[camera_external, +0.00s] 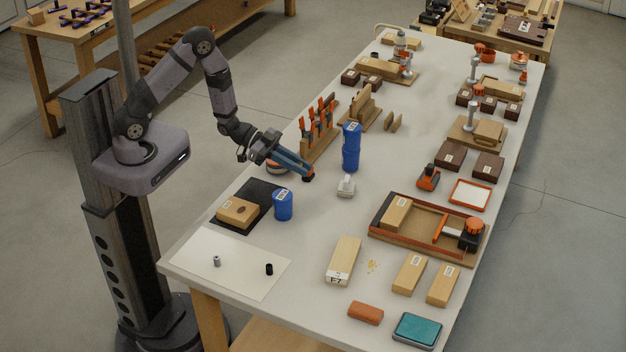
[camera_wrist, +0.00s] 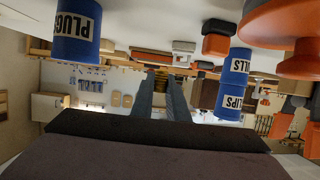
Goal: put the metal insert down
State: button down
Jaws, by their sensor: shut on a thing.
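My gripper (camera_external: 305,173) is held out over the bench, left of the stacked blue tins. In the wrist view its two fingers (camera_wrist: 163,80) are close together, shut on a small brassy piece (camera_wrist: 158,78), which I take to be the metal insert. The insert is mostly hidden by the fingers and too small to make out in the outside view. A small grey metal cylinder (camera_external: 216,261) and a small black cylinder (camera_external: 269,269) stand on the white sheet (camera_external: 240,280) at the bench's near left.
Blue tins (camera_external: 351,147) are stacked right of my gripper, and another blue tin (camera_external: 283,204) stands below it, beside a wooden block (camera_external: 238,212) on a black mat. A small white object (camera_external: 346,186) lies nearby. A clamp rack (camera_external: 318,130) stands behind. Much of the white sheet is bare.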

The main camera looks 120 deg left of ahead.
jog(key=shift+y, duration=0.3)
jog(key=w, duration=0.2)
jog(key=w+b, duration=0.1)
jog(key=w, duration=0.4)
jog(key=shift+w+d+r+b, duration=0.1)
jog(key=shift+d+b, duration=0.3)
jog(key=w+d+r+n+b, duration=0.1)
jog(key=w+d+r+b, duration=0.1)
jog(key=w+d, duration=0.45)
notch_tip(320, 180, up, 4)
jog(key=b, duration=0.4)
send_over(342, 253)
jog(key=shift+y, duration=0.4)
jog(key=shift+f+p, duration=0.65)
jog(key=shift+f, duration=4.5)
jog(key=shift+f, duration=0.15)
jog(key=c, duration=1.7)
grip_release()
